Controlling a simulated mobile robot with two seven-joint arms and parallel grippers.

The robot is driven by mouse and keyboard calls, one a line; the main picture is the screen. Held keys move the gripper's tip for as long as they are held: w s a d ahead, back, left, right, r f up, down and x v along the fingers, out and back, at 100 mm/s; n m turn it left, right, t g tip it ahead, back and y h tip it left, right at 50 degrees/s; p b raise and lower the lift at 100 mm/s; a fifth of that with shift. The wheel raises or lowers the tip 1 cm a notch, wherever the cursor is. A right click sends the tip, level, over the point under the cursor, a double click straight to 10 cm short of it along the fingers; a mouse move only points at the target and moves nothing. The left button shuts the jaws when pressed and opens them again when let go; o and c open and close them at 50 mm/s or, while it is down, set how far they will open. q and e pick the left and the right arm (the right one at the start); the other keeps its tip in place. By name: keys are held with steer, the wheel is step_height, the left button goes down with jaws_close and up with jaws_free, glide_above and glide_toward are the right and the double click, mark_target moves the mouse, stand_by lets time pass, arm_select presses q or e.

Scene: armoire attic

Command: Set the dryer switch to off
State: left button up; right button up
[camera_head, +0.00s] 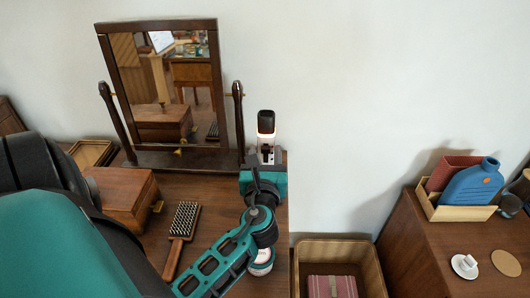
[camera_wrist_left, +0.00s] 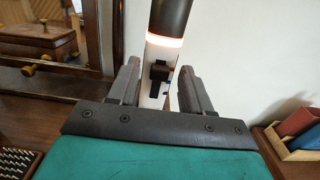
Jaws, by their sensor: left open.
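The dryer (camera_head: 266,124) stands upright near the table's back right corner, with a black upper part, a glowing ring and a white lower body. In the left wrist view the dryer (camera_wrist_left: 166,42) rises straight ahead. Its dark switch (camera_wrist_left: 159,72) shows on the white body below the ring, with a dark slot under it. My left gripper (camera_head: 266,160) is open, in front of the dryer's lower body. In the left wrist view its fingers (camera_wrist_left: 160,70) show on both sides of the white body; contact cannot be told. My right gripper is not in view.
A tilting mirror (camera_head: 228,85) stands left of the dryer. A wooden box (camera_head: 122,192), a brush (camera_head: 184,220) and a white jar (camera_head: 262,262) are on the table (camera_head: 212,250). A bin (camera_head: 375,268) stands right, before a cabinet with a blue bottle (camera_head: 470,186).

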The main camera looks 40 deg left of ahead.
arm_select(q)
steer(key=shift+c, duration=0.3)
jaws_close()
steer(key=shift+f, duration=0.1)
